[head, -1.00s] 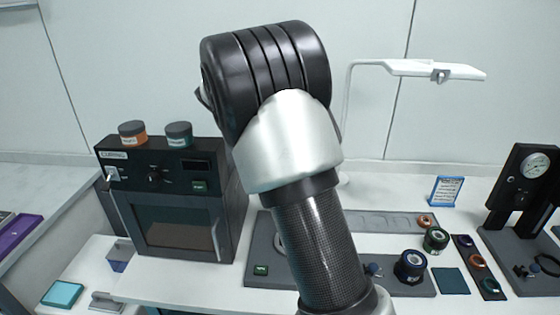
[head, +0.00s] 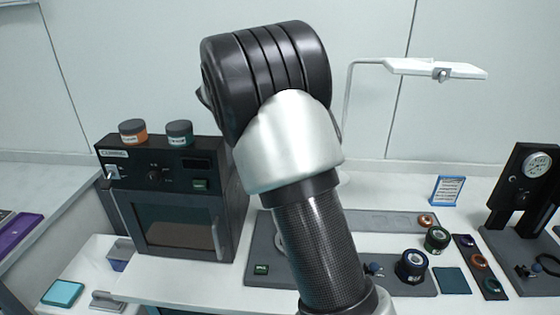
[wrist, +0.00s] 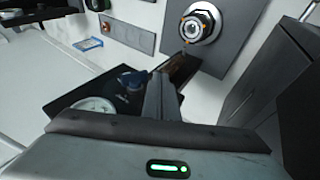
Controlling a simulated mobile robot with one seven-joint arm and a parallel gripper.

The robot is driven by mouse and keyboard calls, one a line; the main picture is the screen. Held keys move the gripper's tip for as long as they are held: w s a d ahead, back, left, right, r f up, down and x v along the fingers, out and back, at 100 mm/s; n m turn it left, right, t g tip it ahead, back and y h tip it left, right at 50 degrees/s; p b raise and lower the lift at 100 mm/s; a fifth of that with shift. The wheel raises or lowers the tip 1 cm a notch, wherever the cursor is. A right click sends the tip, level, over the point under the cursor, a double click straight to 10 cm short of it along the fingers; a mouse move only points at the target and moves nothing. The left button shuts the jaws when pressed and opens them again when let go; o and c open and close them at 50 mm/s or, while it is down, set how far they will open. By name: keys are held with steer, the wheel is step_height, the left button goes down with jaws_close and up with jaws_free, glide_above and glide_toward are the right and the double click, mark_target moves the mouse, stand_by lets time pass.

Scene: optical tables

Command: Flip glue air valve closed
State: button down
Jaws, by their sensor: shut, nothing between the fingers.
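In the wrist view, a dark blue knob or lever (wrist: 133,80) sits on a black panel beside a round white-faced gauge (wrist: 95,105). I take it for the glue air valve but cannot read a label, and its open or closed position is unclear. My gripper (wrist: 163,92) is shut and empty; its dark fingers are just right of the blue knob in the picture. I cannot tell whether they touch it.
A black curing oven (head: 170,225) stands left with two jars on top. A grey plate (head: 330,220) with a small blue knob (head: 373,269) and dark jars lies right of my arm. A gauge stand (head: 530,180) is at far right. A silver round fitting (wrist: 199,24) shows in the wrist view.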

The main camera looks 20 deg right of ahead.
steer(key=shift+d, duration=0.15)
stand_by(0.5)
steer(key=shift+s+d+r, duration=0.25)
steer(key=shift+d, duration=0.35)
steer(key=shift+r, duration=0.15)
steer(key=v, duration=1.7)
steer(key=shift+a+p, duration=0.3)
